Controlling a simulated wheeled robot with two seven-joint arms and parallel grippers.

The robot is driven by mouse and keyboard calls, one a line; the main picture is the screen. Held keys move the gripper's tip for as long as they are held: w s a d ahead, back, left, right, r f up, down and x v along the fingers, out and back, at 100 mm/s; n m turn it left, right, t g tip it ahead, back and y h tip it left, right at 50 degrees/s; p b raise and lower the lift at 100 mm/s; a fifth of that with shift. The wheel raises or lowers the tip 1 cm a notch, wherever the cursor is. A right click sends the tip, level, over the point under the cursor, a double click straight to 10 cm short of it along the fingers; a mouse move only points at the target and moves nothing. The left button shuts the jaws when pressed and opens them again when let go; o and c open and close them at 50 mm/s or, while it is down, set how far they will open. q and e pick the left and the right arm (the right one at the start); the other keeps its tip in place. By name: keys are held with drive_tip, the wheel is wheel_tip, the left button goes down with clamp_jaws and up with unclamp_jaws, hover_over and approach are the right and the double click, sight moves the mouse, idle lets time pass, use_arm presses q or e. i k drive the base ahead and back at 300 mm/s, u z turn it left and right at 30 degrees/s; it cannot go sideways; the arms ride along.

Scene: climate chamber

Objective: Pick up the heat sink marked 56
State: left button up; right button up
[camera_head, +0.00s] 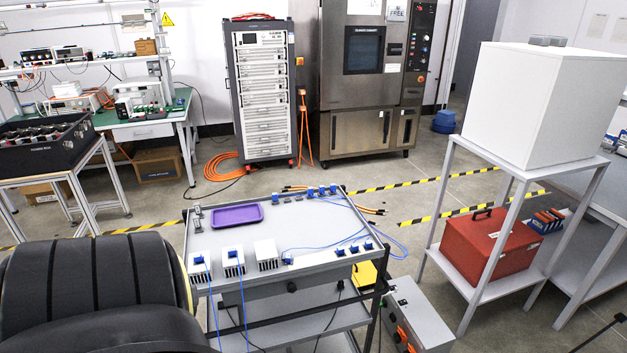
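Three white finned blocks, which look like heat sinks, stand in a row on the near edge of the grey cart top: a left one (197,271), a middle one (233,268) and a right one (267,258). The left and middle ones have a blue clip on top, with a blue lead hanging down over the cart's edge. The right one shows no clip. No number is legible on any of them, so I cannot tell which is marked 56. Neither of my grippers is in view.
A purple tray (237,216) lies behind the blocks on the cart top (300,232). Blue connectors (354,247) with blue cables sit to the right. A grey box (418,315) stands on the floor beside the cart. A white stand (480,268) is at right.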

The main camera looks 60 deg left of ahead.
sight(265, 249)
drive_tip(key=i, duration=0.6)
drive_tip(key=u, duration=3.4)
drive_tip(key=i, duration=0.5)
drive_tip(key=u, duration=0.05)
